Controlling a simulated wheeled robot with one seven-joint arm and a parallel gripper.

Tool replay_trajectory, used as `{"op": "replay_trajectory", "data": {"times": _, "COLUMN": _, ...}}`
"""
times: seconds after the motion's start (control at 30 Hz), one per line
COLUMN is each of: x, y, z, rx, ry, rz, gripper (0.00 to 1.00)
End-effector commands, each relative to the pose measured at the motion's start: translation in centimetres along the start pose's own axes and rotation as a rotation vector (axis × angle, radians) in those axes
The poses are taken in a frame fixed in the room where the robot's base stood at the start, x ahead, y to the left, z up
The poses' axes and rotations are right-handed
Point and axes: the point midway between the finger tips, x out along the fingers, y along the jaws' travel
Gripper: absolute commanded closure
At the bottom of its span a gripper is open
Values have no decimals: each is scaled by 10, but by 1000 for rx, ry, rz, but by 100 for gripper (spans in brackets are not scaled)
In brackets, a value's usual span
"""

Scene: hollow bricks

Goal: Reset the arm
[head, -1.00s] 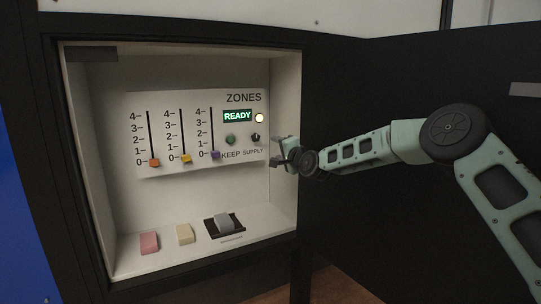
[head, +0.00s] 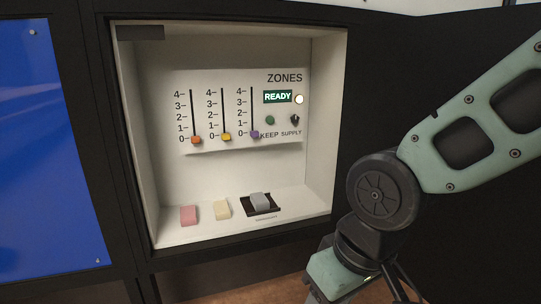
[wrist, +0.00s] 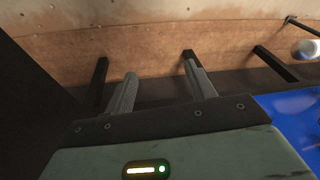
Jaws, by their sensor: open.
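My gripper (wrist: 160,85) is in the wrist view with its two fingers apart and nothing between them. Beyond the fingers are a brown wall and dark legs. In the head view my arm is folded at the right, in front of the cabinet's dark side, clear of the opening; the fingertips are outside that view. The zones panel (head: 224,159) has three sliders, orange (head: 196,139), yellow (head: 226,136) and purple (head: 255,134), all near 0.
The open cabinet's floor (head: 180,236) bears a pink block (head: 189,215), a cream block (head: 222,209) and a grey block (head: 260,201) on a black tray (head: 248,206). A blue panel (head: 50,150) stands left. A blue surface (wrist: 290,115) shows at right in the wrist view.

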Motion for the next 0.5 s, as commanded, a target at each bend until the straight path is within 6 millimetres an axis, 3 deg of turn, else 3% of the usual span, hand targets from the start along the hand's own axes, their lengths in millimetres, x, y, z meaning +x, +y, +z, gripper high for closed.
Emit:
{"op": "replay_trajectory", "data": {"times": 0.03, "x": -3, "y": 0, "z": 24, "rx": -30, "ry": -39, "rz": 14, "gripper": 45}}
{"op": "replay_trajectory", "data": {"times": 0.23, "x": -14, "y": 6, "z": 107, "rx": -132, "ry": -192, "rz": 45, "gripper": 45}}
{"op": "replay_trajectory", "data": {"times": 0.3, "x": -36, "y": 4, "z": 99, "rx": -129, "ry": -192, "rz": 42, "gripper": 45}}
{"op": "replay_trajectory", "data": {"times": 0.5, "x": -77, "y": 0, "z": 89, "rx": -126, "ry": -190, "rz": 42, "gripper": 45}}
